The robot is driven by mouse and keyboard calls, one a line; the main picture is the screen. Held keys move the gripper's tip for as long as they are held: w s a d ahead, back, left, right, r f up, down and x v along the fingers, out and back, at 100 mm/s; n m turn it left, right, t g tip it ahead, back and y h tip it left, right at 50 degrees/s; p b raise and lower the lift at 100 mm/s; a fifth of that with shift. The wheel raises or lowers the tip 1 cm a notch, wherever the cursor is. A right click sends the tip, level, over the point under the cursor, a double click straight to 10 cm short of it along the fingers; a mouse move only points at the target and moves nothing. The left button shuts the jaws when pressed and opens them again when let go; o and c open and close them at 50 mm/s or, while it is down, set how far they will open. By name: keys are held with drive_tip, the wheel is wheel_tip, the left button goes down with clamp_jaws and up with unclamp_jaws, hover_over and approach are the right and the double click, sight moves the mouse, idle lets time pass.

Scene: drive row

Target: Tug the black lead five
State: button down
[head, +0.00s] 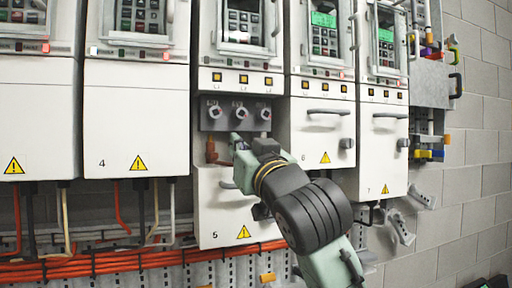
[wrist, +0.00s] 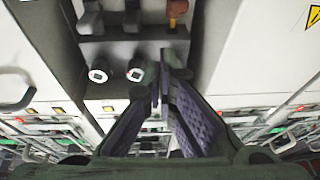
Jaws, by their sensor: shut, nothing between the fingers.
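Drive 5 (head: 208,222) has an open terminal bay with a row of round terminals (head: 240,113). A brown lead (head: 212,150) stands at the left of the bay; it also shows at the upper right of the wrist view (wrist: 177,10). Two dark leads show beside it in the wrist view, a middle one (wrist: 132,16) and an outer one (wrist: 89,18); I cannot tell their exact shades. In the head view my arm hides them. My gripper (head: 238,142) is at the bay, fingers shut and empty. In the wrist view its tips (wrist: 164,60) are apart from the dark leads.
Closed drives 4 (head: 135,110) and 6 (head: 322,130) flank the bay, and drive 7 (head: 383,150) stands farther right. Handles (head: 328,112) stick out from the right-hand covers. Orange cables (head: 90,268) run along a tray below. A grey brick wall (head: 480,150) is at the right.

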sight(236, 131)
drive_tip(key=shift+m+h, duration=0.5)
drive_tip(key=shift+h, duration=0.3)
drive_tip(key=w+p, duration=0.1)
drive_tip(key=w, duration=0.1)
drive_tip(key=w+r+p, duration=0.1)
drive_tip(key=w, duration=0.2)
drive_tip(key=w+d+r+p, duration=0.1)
drive_tip(key=w, duration=0.1)
drive_tip(key=shift+w+r, duration=0.1)
drive_tip(key=shift+w, duration=0.15)
drive_tip(key=shift+w+r, duration=0.3)
drive_tip(key=shift+r, duration=0.1)
drive_tip(key=shift+w+a+f+p, duration=0.25)
drive_tip(key=shift+w+a+p, duration=0.15)
drive_tip(key=shift+w, duration=0.3)
